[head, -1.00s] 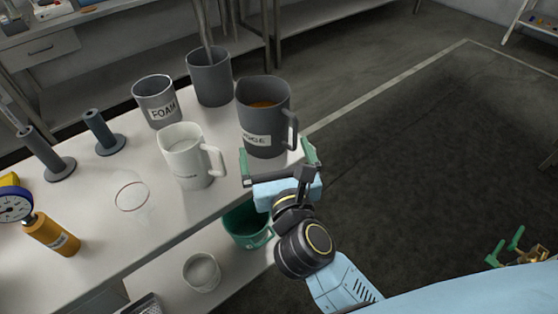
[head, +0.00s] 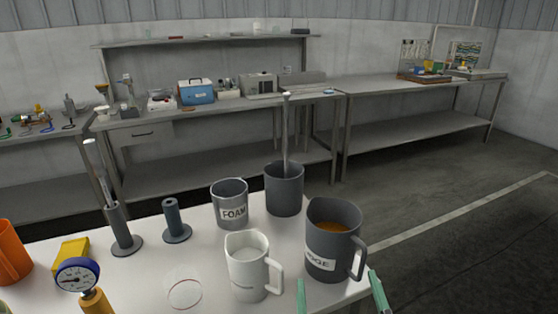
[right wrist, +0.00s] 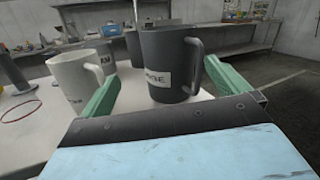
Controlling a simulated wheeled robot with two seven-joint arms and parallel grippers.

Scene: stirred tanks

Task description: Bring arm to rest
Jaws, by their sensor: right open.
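My right gripper (head: 340,292) shows only its two green fingertips at the bottom of the head view. In the right wrist view its green fingers (right wrist: 163,90) stand wide apart and are empty. A dark grey mug with brown contents and a label partly reading "DGE" (head: 333,240) stands upright just beyond the fingers, at the table's right end. It also shows in the right wrist view (right wrist: 172,62), past the fingertips; whether they touch it I cannot tell. My left gripper is not in view.
Benches (head: 420,95) line the back wall. The floor at right (head: 490,250) is clear.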

